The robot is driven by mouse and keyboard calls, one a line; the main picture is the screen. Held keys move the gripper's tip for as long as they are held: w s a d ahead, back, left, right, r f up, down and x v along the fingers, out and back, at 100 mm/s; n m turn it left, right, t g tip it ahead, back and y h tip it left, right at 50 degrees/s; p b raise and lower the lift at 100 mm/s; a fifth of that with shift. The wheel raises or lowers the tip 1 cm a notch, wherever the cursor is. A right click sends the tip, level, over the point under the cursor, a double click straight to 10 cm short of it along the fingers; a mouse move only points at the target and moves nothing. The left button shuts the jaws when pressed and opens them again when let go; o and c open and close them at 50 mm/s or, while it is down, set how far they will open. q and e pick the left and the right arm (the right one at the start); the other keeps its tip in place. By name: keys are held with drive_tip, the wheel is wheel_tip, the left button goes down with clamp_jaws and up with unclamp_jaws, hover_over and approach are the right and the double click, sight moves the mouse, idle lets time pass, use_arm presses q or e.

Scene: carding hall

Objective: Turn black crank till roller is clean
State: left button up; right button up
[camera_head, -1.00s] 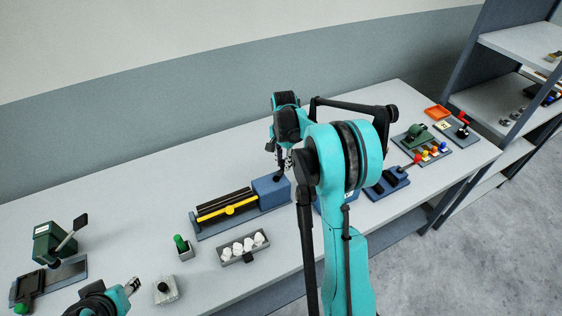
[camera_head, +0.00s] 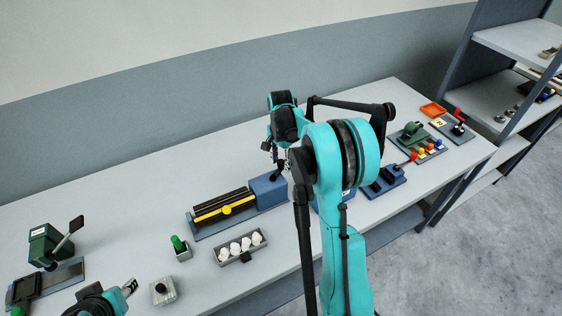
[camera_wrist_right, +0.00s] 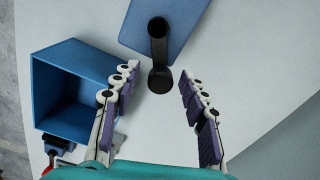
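The carding machine has dark rollers (camera_head: 222,201) with a yellow bar (camera_head: 226,210) across them and a blue housing (camera_head: 270,187) at its right end. In the right wrist view the housing (camera_wrist_right: 183,25) carries the black crank (camera_wrist_right: 158,45), whose round handle end (camera_wrist_right: 160,79) points towards me. My right gripper (camera_wrist_right: 158,92) is open, with one finger on each side of the handle and a gap to both. In the head view my right gripper (camera_head: 279,162) is small and partly hidden at the housing. My left gripper (camera_head: 129,287) is at the lower left; its opening is unclear.
An open blue bin (camera_wrist_right: 75,88) stands beside my right gripper. A tray of white pieces (camera_head: 241,256), a green-handled tool in a holder (camera_head: 179,246) and a grey block (camera_head: 163,291) stand in front of the machine. A green press (camera_head: 45,245) is at left.

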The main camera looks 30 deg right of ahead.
sight(281, 161)
wheel_tip(281, 161, up, 12)
idle(0.6)
idle(1.0)
drive_tip(key=s+a+n+t+b, duration=0.4)
drive_tip(key=s+a+n, duration=0.4)
drive_tip(key=s+a, duration=0.4)
drive_tip(key=s+a+f+n+t+b, duration=0.3)
drive_tip(key=s+a+f+n, duration=0.4)
drive_tip(key=s+f, duration=0.2)
drive_tip(key=shift+s+n, duration=0.4)
drive_tip(key=shift+s, duration=0.35)
drive_tip(key=shift+f, duration=0.15)
drive_tip(key=shift+c, duration=0.3)
